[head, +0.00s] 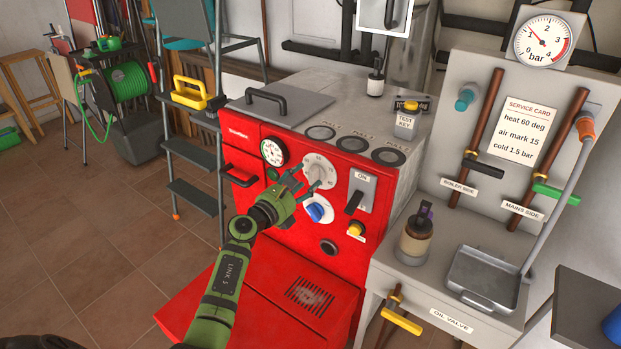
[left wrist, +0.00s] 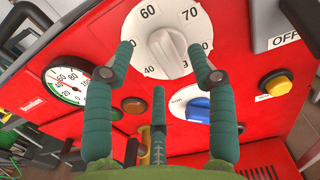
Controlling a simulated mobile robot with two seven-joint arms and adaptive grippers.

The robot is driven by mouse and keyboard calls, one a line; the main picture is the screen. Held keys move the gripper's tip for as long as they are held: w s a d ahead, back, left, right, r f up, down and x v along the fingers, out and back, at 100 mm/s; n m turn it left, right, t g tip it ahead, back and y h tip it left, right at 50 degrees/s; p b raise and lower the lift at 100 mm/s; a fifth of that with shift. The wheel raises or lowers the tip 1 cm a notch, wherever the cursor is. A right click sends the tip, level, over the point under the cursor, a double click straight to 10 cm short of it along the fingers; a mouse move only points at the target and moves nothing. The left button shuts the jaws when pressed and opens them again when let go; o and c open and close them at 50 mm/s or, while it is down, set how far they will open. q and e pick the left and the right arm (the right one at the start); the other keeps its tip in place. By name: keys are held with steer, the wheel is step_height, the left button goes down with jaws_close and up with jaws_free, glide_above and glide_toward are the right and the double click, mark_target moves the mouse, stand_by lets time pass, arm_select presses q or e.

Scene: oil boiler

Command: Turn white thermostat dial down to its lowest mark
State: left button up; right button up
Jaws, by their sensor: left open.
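The white thermostat dial (head: 319,171) is on the red boiler front (head: 290,238), right of a round gauge. In the left wrist view the dial (left wrist: 165,42) shows marks 40, 60 and 70 around a raised white grip bar. The bar leans slightly, its top toward the left; which mark it points to is unclear. My green left gripper (head: 300,183) is open in front of the dial. In the left wrist view its two upper fingers (left wrist: 161,62) are spread left and right of the bar, and a third finger is below. Contact is not clear. My right gripper is not in view.
A blue-and-white knob (head: 319,210) sits just below the dial. A grey ON switch (head: 360,192) and yellow button (head: 356,229) are to its right. The round gauge (head: 273,152) is to its left. A stepladder (head: 193,185) stands left of the boiler.

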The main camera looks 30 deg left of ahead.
arm_select(q)
steer(key=shift+w+d, duration=0.15)
steer(key=shift+w, duration=1.05)
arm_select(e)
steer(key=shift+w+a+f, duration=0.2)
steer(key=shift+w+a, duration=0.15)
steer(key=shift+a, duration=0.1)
arm_select(q)
jaws_close()
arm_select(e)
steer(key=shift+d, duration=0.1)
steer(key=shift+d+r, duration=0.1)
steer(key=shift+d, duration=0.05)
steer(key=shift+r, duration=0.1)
